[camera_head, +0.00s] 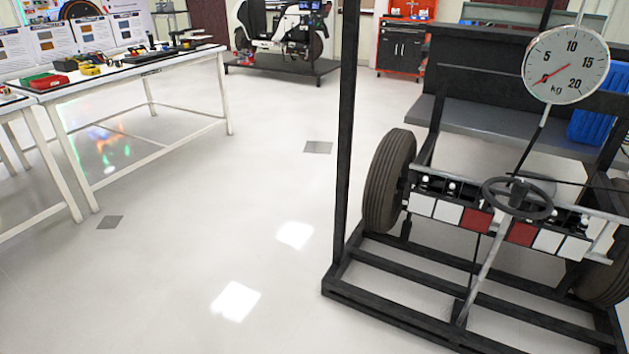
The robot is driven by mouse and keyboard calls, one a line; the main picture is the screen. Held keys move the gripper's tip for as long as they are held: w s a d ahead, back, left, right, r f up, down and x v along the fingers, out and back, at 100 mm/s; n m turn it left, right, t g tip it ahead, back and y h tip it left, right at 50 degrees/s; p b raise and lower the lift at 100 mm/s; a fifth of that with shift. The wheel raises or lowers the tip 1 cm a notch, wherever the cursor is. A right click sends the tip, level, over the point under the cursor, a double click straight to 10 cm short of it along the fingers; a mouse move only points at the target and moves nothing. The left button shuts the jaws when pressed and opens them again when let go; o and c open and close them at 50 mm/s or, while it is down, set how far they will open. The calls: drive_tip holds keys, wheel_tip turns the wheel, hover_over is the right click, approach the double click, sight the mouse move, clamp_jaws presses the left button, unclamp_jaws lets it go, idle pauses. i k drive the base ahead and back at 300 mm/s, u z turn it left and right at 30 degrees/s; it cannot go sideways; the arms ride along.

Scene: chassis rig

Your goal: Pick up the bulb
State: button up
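No bulb can be made out for certain in the head camera view. The chassis rig (410,325) stands at the right, a black frame with two tyres, a steering wheel (518,198) and a row of white and red panels (447,211). Small round white spots (453,187) show just above the panels; they are too small to tell whether they are bulbs. My gripper is not in view.
A white table (137,68) with tools and display boards stands at the left. A vehicle (283,27) on a low platform and a red and black cabinet (402,47) are at the back. The middle floor (222,205) is clear. A dial scale (566,64) hangs above the rig.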

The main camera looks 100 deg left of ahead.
sight(451, 187)
drive_tip(key=u, duration=3.55)
drive_tip(key=i, duration=2.15)
